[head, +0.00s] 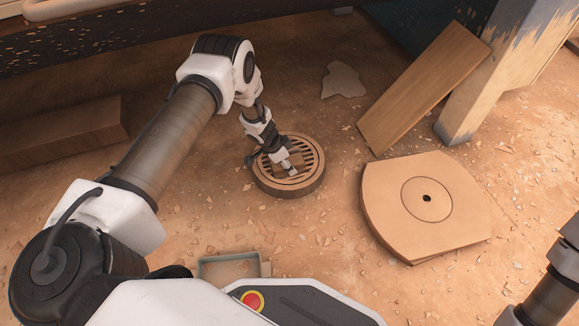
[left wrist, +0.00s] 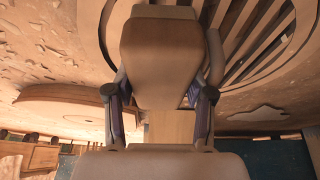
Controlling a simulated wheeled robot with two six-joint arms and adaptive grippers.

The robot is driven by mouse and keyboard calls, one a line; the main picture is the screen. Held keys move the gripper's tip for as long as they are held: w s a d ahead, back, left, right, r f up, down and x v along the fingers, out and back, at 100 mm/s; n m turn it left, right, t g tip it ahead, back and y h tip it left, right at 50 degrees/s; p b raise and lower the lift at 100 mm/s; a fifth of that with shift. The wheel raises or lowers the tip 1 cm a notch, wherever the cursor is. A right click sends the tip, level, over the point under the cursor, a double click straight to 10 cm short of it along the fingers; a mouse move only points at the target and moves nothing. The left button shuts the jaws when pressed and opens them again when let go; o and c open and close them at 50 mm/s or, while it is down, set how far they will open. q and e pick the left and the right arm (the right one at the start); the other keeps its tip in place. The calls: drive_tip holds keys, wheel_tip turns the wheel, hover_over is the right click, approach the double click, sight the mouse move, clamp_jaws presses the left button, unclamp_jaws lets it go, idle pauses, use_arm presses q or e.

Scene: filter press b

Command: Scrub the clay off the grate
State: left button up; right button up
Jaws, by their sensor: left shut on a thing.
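The grate (head: 263,181) is a round brown disc with dark parallel slots, lying on the dusty floor at the centre of the head view. Its slats (left wrist: 258,38) fill the upper right of the left wrist view. My left gripper (head: 287,167) is over the grate, pointing down. It is shut on a brown, rounded block (left wrist: 160,50), which shows between its fingers in the left wrist view. The block's underside is hidden, so I cannot tell whether it touches the slats. Clay in the slots cannot be told apart from the brown surface. My right gripper is out of view.
A thick board with a ringed hole (head: 455,215) lies right of the grate. A plank (head: 424,87) leans by a peeling post (head: 500,75). A shallow tray (head: 229,268) is nearer me, and a pale flat scrap (head: 342,80) lies behind. Chips litter the floor.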

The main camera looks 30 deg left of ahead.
use_arm(q)
drive_tip(key=shift+w+a+r, duration=0.2)
drive_tip(key=shift+w+a, duration=0.2)
drive_tip(key=shift+a, duration=0.15)
drive_tip(key=shift+r+p, duration=0.3)
drive_tip(key=r+p, duration=0.5)
drive_tip(key=shift+a, duration=0.2)
drive_tip(key=shift+r, duration=0.2)
drive_tip(key=shift+s+d+f, duration=0.1)
drive_tip(key=shift+d+f, duration=0.05)
drive_tip(key=shift+d, duration=0.05)
wheel_tip(320, 180, up, 3)
drive_tip(key=p, duration=0.3)
drive_tip(key=shift+d, duration=0.1)
drive_tip(key=shift+s, duration=0.1)
